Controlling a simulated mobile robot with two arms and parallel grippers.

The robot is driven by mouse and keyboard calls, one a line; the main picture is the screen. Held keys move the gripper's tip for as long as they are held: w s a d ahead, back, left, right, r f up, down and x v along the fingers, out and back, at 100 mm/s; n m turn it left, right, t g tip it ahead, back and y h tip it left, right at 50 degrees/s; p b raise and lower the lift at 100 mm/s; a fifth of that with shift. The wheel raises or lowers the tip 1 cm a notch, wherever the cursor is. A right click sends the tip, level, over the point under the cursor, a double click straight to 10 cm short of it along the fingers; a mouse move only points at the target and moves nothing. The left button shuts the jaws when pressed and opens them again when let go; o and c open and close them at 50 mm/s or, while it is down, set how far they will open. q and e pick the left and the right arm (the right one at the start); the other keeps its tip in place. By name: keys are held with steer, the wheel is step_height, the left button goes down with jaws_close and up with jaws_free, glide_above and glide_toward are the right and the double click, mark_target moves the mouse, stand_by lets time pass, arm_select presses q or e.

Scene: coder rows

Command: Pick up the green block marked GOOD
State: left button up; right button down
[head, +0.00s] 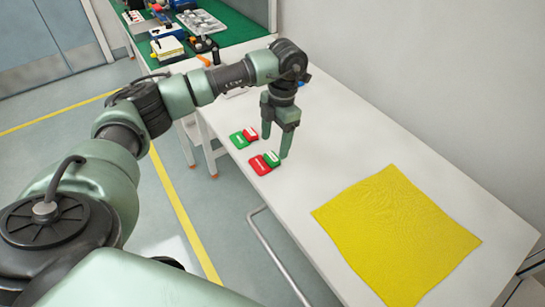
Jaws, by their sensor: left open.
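Two pairs of small blocks lie on the white table near its left edge. In the farther pair, a green block (238,140) with a pale marking lies beside a red block (251,134). In the nearer pair, a red block (259,166) with a pale marking lies beside a green block (272,159). The markings are too small to read, so I cannot tell which green block says GOOD. My left gripper (275,147) points down, open and empty, just above and beside the blocks. One finger is close to the nearer green block; I cannot tell if they touch. My right gripper is out of view.
A yellow cloth (395,232) lies flat on the right part of the white table (345,150). Behind is a green-topped bench (240,27) with trays and several small items. The table between blocks and cloth is clear. A wall runs along the right.

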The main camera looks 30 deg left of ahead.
mark_target(272, 156)
arm_select(q)
steer(key=f, duration=0.3)
steer(key=s+f, duration=0.1)
steer(key=shift+a+f+p, duration=0.15)
steer(key=shift+f+p, duration=0.25)
steer(key=c, duration=1.4)
steer(key=shift+c, duration=0.2)
steer(key=shift+r, duration=0.2)
